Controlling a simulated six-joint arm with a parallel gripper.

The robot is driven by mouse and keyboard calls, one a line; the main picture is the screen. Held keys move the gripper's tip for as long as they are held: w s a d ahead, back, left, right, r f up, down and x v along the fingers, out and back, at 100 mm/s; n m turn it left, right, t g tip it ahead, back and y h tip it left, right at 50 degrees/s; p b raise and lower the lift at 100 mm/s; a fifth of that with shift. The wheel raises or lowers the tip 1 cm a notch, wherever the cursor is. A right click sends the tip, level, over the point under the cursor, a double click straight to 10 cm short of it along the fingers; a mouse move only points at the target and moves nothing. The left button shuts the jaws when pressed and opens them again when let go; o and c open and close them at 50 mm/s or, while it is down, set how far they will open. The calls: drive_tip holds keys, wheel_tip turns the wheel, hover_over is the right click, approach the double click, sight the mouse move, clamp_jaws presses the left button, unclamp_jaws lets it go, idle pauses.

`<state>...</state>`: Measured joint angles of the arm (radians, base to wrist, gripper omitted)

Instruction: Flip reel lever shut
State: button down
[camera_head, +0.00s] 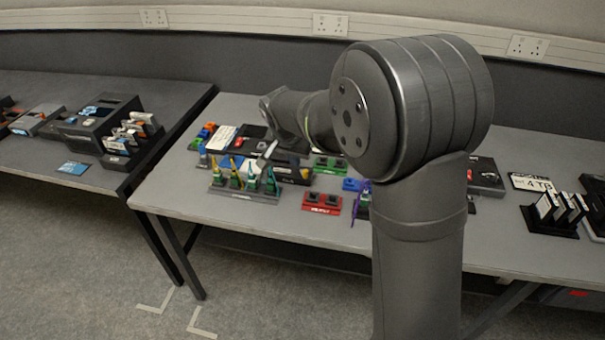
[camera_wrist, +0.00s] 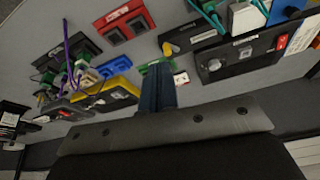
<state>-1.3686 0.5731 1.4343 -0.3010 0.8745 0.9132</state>
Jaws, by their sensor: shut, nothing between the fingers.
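My gripper (camera_wrist: 158,76) shows in the wrist view as a dark blue-grey pair of fingers pressed together, with nothing between them. In the head view my wrist reaches over the back left of the bench, and the fingertips are hard to make out. A dark box (camera_wrist: 235,62) with a round button and a red switch lies right of the fingers in the wrist view. It seems to be the dark box (camera_head: 290,170) behind the connector rack in the head view. I cannot tell which part is the reel lever. The fingers hide part of a green block (camera_wrist: 148,67).
A rack (camera_head: 240,193) with several green and yellow connectors stands at the bench's front left. A red block (camera_head: 322,204) also shows in the wrist view (camera_wrist: 124,22). A purple cable (camera_wrist: 67,45) sticks up near green connectors. Bare bench (camera_head: 285,222) lies along the front.

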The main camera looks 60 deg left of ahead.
sight(304, 172)
drive_tip(key=f, duration=0.2)
drive_tip(key=s+f, duration=0.1)
drive_tip(key=shift+s+a, duration=0.1)
drive_tip(key=shift+a, duration=0.2)
drive_tip(key=x, duration=1)
drive_tip(key=shift+d, duration=0.1)
drive_tip(key=shift+w+a, duration=0.35)
drive_tip(key=shift+w, duration=0.25)
drive_tip(key=shift+w+a, duration=0.4)
drive_tip(key=shift+w, duration=0.2)
drive_tip(key=shift+w+a, duration=0.4)
drive_tip(key=shift+w, duration=0.15)
drive_tip(key=shift+w+d+r+n+y, duration=0.15)
drive_tip(key=shift+w+n, duration=0.1)
drive_tip(key=shift+n, duration=0.3)
drive_tip(key=shift+w+d+f+n+y, duration=0.15)
drive_tip(key=shift+w+n, duration=0.1)
drive_tip(key=shift+n, duration=0.3)
